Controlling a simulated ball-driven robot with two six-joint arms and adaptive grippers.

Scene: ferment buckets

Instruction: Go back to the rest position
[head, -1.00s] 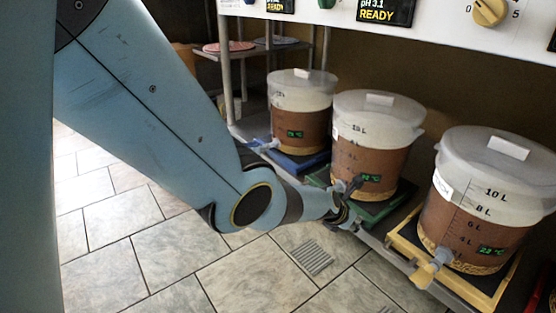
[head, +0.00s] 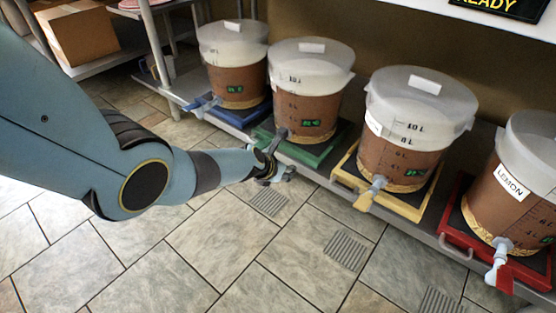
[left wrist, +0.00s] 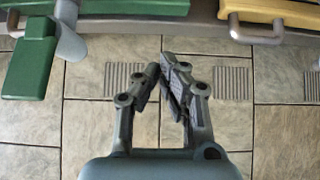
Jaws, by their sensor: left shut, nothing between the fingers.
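My left arm comes in from the left in the head view, and its gripper (head: 284,174) is in front of the bucket on the green tray (head: 322,150). In the left wrist view the left gripper (left wrist: 167,68) is shut, with its fingertips together and nothing between them. It points over the tiled floor, short of the shelf edge. A green tap handle (left wrist: 32,58) on a pale spout is left of the fingers there, apart from them. My right gripper is in neither view.
Lidded buckets stand in a row on blue (head: 243,114), green, yellow (head: 349,180) and red (head: 456,225) trays, on a low metal shelf. Their taps stick out in front. A cardboard box (head: 78,33) sits on a rack at the back left. The tiled floor (head: 225,240) in front is clear, with drain grates.

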